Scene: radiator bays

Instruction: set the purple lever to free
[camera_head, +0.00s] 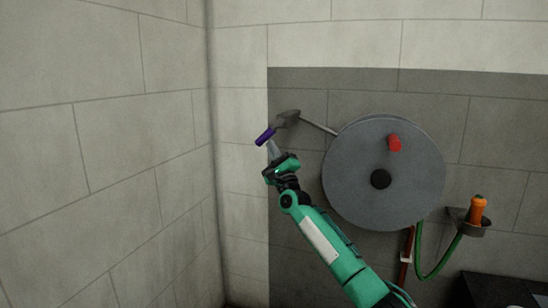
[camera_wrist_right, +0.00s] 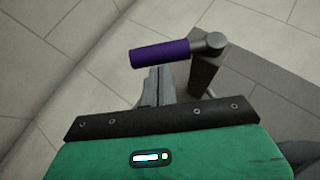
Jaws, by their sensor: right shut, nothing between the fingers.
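The purple lever (camera_head: 265,136) sticks out from a grey bracket (camera_head: 287,118) on the wall, to the left of the large grey disc. In the right wrist view the purple lever (camera_wrist_right: 160,53) lies nearly level, its right end on a grey pivot (camera_wrist_right: 212,43). My right gripper (camera_head: 271,143) is shut and empty, its fingertips right at the lever. In the wrist view the fingers (camera_wrist_right: 159,76) end just below the lever's grip; I cannot tell whether they touch it. No label for the lever's positions is readable. My left gripper is not in view.
A large grey disc (camera_head: 358,190) with a red knob (camera_head: 395,143) and a black hub (camera_head: 381,179) is on the wall. An orange-handled tool (camera_head: 477,210) stands in a holder with a green hose (camera_head: 424,272) beside it. A side wall (camera_head: 100,150) rises at left.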

